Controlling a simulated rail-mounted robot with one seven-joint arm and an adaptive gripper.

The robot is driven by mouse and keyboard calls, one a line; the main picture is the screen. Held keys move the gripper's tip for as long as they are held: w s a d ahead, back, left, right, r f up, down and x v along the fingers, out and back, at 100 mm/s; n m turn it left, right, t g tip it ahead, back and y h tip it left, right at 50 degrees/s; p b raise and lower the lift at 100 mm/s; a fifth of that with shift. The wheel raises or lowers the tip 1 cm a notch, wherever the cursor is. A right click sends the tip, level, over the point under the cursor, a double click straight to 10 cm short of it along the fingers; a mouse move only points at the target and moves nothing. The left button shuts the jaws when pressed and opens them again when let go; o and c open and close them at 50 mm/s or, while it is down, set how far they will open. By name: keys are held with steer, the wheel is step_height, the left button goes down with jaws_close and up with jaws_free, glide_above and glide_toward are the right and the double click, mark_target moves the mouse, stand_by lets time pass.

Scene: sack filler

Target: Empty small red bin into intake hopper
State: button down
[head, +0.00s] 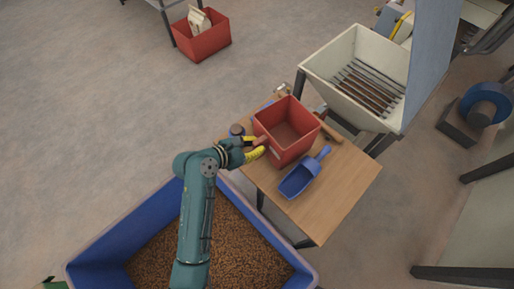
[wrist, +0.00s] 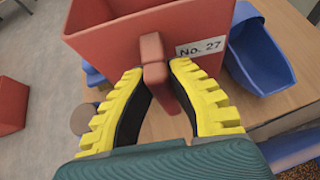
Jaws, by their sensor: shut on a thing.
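The small red bin (head: 287,143) stands on the wooden table, with some brown contents low inside. In the wrist view its front wall (wrist: 110,42) carries a label "No. 27" and a red handle (wrist: 152,50). My gripper (head: 256,148) is at the bin's left side in the head view. In the wrist view my gripper's yellow-padded fingers (wrist: 155,90) are shut on the handle. The cream intake hopper (head: 330,52) with dark grate bars stands beyond the table at the upper right.
A blue scoop (head: 300,180) lies beside the bin on the table (head: 330,205). A large blue container (head: 95,255) of brown pellets is below my arm. Another red bin (head: 203,40) stands on the floor. A grey panel (head: 432,60) rises at the hopper's right.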

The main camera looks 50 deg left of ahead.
steer(key=shift+f+b, duration=1.85)
steer(key=shift+b, duration=0.4)
steer(key=shift+r, duration=0.1)
steer(key=c, duration=1.1)
jaws_free()
steer(key=shift+o, duration=0.2)
steer(key=d+v, duration=0.1)
steer(key=v, duration=1.1)
steer(key=shift+a, duration=0.5)
steer(key=shift+w, duration=0.1)
